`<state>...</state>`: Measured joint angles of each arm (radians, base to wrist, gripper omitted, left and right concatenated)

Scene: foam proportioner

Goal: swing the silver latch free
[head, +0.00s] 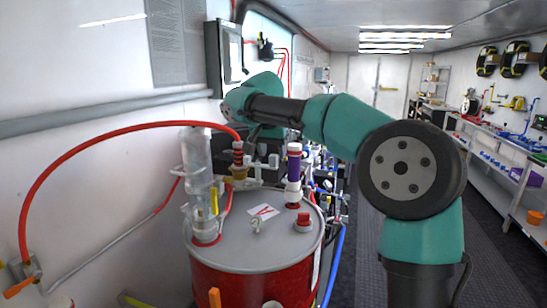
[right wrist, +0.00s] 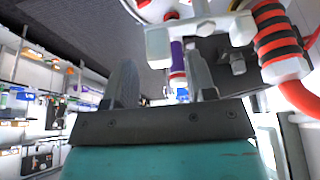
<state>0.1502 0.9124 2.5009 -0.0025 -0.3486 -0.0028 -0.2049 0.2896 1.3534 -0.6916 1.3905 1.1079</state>
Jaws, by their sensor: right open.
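I cannot pick out the silver latch for certain. In the right wrist view, a grey metal piece with a bolt-like end (right wrist: 232,62) lies just right of my right gripper's right finger, beside white pipe fittings (right wrist: 195,30). My left gripper is not in view.
A red hose (head: 90,147) arches from the left wall to a red-and-black ribbed fitting (right wrist: 277,38).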

